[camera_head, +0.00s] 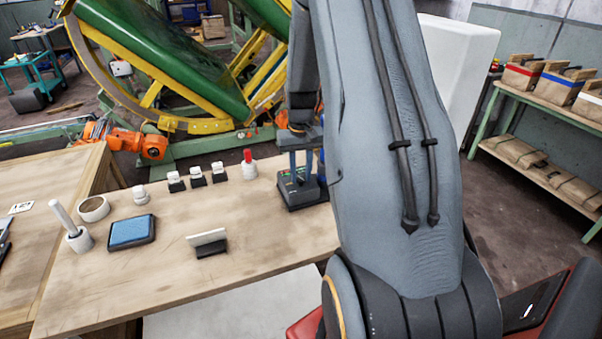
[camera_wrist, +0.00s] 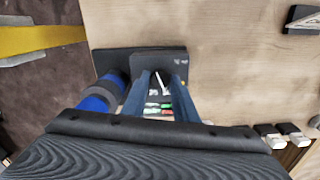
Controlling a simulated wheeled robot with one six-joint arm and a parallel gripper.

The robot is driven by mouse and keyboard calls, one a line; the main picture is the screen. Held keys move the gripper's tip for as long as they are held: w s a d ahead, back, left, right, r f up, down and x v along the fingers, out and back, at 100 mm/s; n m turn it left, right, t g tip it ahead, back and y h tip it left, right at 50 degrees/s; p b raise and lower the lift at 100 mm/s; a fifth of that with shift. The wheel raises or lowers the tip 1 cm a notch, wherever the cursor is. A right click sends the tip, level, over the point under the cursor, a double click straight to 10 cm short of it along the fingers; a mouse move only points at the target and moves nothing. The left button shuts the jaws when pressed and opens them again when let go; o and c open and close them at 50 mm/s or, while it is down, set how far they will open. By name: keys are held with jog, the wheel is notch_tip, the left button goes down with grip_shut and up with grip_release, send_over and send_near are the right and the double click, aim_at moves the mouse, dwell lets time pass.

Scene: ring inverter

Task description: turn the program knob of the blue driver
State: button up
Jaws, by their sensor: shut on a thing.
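The blue driver (camera_wrist: 100,95), a blue cylinder with a grey band, stands at the left of its black base (camera_wrist: 110,62) in the wrist view. In the head view the base (camera_head: 305,205) sits at the table's far right, partly behind my arm. My gripper (camera_head: 300,178) points down over the base's panel. In the wrist view its two blue-grey fingers (camera_wrist: 160,85) are on either side of a small white pointer (camera_wrist: 161,84), which looks like the program knob's mark. The gripper is shut on the knob, whose body is mostly hidden. Green, white and red labels show between the fingers.
Several small white-topped blocks (camera_head: 196,176) and a red-topped white piece (camera_head: 248,164) stand left of the base. A blue pad (camera_head: 131,232), a tape roll (camera_head: 93,208) and a card in a black holder (camera_head: 208,243) lie nearer.

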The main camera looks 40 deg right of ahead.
aim_at(301, 178)
jog(key=o, duration=1)
jog(key=shift+r+b, duration=1.1)
jog(key=shift+r, duration=2.85)
jog(key=s+a+n, duration=0.1)
jog(key=s+a, duration=0.4)
jog(key=a, duration=0.3)
jog(key=s+a+n+t, duration=0.1)
jog(key=s+a+n, duration=0.1)
jog(key=s+a, duration=0.3)
jog(key=s+a+n, duration=0.1)
jog(key=s+a, duration=0.4)
jog(key=a, duration=0.6)
jog(key=shift+s+a+n, duration=0.3)
jog(key=shift+a+n, duration=0.1)
